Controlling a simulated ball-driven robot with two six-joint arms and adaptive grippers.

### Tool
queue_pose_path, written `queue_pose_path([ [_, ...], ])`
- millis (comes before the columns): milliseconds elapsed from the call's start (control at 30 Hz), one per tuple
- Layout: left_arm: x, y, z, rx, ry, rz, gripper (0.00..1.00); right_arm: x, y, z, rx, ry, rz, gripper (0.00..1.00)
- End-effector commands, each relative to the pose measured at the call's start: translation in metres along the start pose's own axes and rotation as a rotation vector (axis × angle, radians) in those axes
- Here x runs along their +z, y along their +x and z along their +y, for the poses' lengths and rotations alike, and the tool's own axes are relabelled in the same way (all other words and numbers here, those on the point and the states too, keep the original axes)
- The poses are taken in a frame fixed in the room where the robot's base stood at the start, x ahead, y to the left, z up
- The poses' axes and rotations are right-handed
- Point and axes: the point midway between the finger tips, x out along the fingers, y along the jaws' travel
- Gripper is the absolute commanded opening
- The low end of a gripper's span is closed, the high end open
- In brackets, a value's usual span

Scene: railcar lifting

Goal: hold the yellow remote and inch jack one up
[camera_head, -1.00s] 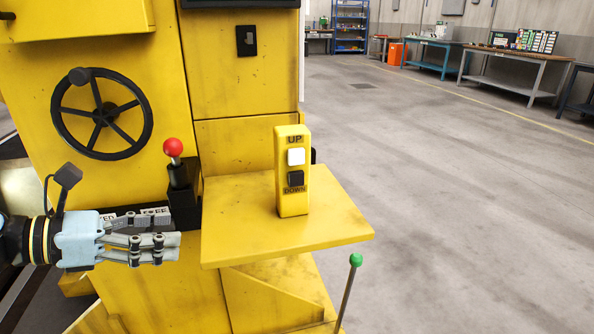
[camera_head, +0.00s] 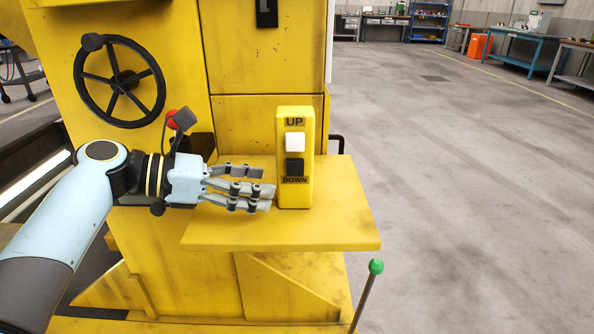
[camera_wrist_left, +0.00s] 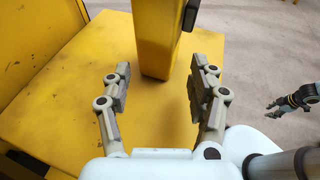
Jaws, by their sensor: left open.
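The yellow remote (camera_head: 307,160), with a white UP button and a black DOWN button, stands upright on the yellow shelf (camera_head: 345,225) of the yellow machine. My left gripper (camera_head: 264,190) is open just left of the remote, fingers pointing at it. In the left wrist view the remote (camera_wrist_left: 157,40) stands just beyond and between the spread fingertips of my left gripper (camera_wrist_left: 161,78), with nothing held. My right gripper (camera_wrist_left: 283,104) shows small at the right of that view, too small to tell its state.
A red-knobbed lever (camera_head: 171,116) is partly hidden behind my left wrist. A black handwheel (camera_head: 122,80) is on the machine's face. A green-knobbed rod (camera_head: 376,267) rises in front of the shelf. Open floor (camera_head: 470,200) lies right; workbenches (camera_head: 515,50) stand far back.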

Motion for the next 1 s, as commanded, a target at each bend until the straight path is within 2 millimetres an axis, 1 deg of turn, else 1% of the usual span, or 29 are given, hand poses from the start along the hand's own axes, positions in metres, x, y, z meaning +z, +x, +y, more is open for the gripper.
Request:
queue_pose_path([
  [33,-0.005,0.011,0.000,-0.002,0.000,-0.004,0.60,0.004,0.012,-0.003,-0.003,0.001,-0.006,0.34],
  [133,-0.005,0.027,0.000,-0.002,-0.001,-0.003,0.60,0.008,0.022,-0.002,0.000,0.000,-0.011,0.34],
  [200,0.001,0.035,0.000,-0.001,-0.003,-0.002,0.60,0.006,0.013,0.002,0.003,-0.002,-0.009,0.34],
  [400,0.001,0.055,0.000,0.000,-0.001,-0.001,0.60,0.005,0.010,0.010,0.012,-0.005,-0.007,0.34],
  [567,0.000,0.061,0.000,0.001,0.000,0.000,0.60,0.005,0.010,0.012,0.014,-0.007,-0.007,0.34],
  [833,0.000,0.062,0.000,0.001,0.001,0.000,0.60,0.004,0.010,0.012,0.014,-0.007,-0.006,0.34],
  [1000,0.000,0.062,0.000,0.000,0.000,0.000,0.37,0.004,0.010,0.011,0.014,-0.006,-0.006,0.34],
])
